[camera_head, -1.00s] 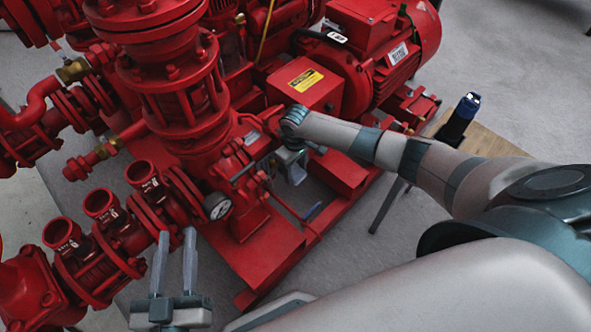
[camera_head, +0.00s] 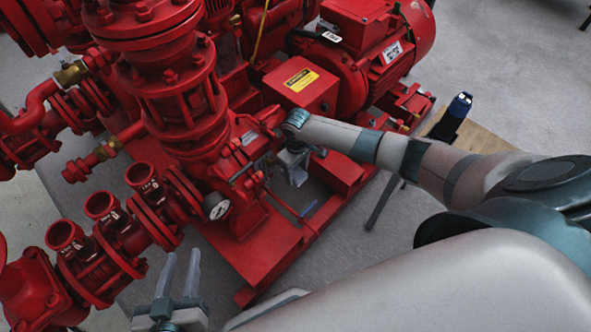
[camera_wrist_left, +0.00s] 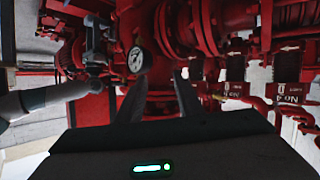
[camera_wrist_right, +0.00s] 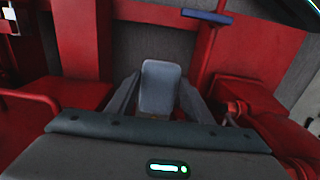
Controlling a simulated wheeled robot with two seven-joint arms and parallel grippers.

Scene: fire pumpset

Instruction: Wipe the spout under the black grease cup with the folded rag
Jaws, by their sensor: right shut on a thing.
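The folded rag (camera_wrist_right: 160,88) is a small grey-blue pad held upright between the fingers of my right gripper (camera_wrist_right: 157,100). In the head view my right gripper (camera_head: 293,163) is low beside the red pump casing, with the pale rag (camera_head: 298,177) at its tip. I cannot make out the black grease cup or the spout under it; whether the rag touches anything is unclear. My left gripper (camera_head: 178,275) is open and empty in front of the pump. In the left wrist view its fingers (camera_wrist_left: 158,98) are spread apart.
The red pumpset fills the left and middle. A pressure gauge (camera_head: 217,206) faces my left gripper. A blue lever (camera_head: 308,209) is below my right gripper. A dark blue-topped object (camera_head: 455,114) stands on a wooden surface (camera_head: 481,140).

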